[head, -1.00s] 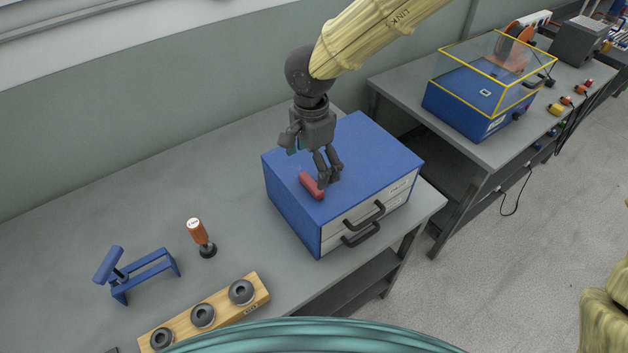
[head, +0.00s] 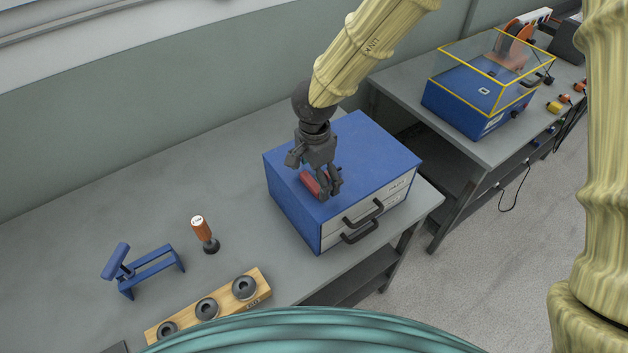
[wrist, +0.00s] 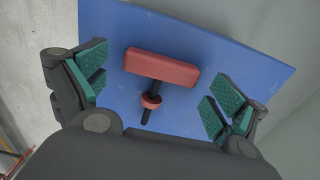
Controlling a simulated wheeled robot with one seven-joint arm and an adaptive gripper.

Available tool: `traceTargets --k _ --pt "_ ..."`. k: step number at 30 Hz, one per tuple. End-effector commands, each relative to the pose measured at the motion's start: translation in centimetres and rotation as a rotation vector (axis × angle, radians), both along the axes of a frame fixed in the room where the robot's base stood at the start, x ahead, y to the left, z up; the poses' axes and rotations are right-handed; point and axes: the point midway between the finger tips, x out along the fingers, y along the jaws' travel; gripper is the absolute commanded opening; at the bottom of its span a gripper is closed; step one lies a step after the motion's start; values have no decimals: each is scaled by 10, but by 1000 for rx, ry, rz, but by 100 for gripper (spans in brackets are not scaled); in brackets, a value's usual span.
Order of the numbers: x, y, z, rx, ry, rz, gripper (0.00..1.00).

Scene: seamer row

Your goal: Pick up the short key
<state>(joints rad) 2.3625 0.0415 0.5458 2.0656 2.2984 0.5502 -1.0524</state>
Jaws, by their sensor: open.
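The short key is a red T-handle (wrist: 162,67) with a dark shaft and a red collar. It lies on top of the blue drawer cabinet (head: 365,150). In the head view the key (head: 309,183) is partly hidden by my gripper (head: 328,190). In the wrist view my gripper (wrist: 158,95) is open and empty, with green-padded fingers on the left and right of the key. The handle lies toward the top of that view and the shaft points down toward the palm. Neither finger visibly touches the key.
The cabinet has two drawers with black handles (head: 364,214). To the left stand an orange-handled tool (head: 202,229), a blue frame (head: 150,262) and a wooden block (head: 222,305) with dark rings. A clear-covered blue machine (head: 470,105) stands on the other bench. Bare bench lies left of the cabinet.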

Motion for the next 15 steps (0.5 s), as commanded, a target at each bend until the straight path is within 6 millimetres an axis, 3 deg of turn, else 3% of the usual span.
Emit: traceTargets --k 3,12,15 --pt "0 0 0 0 0 0 96" --pt "0 0 0 0 0 0 46" --pt "0 0 0 0 0 0 46"
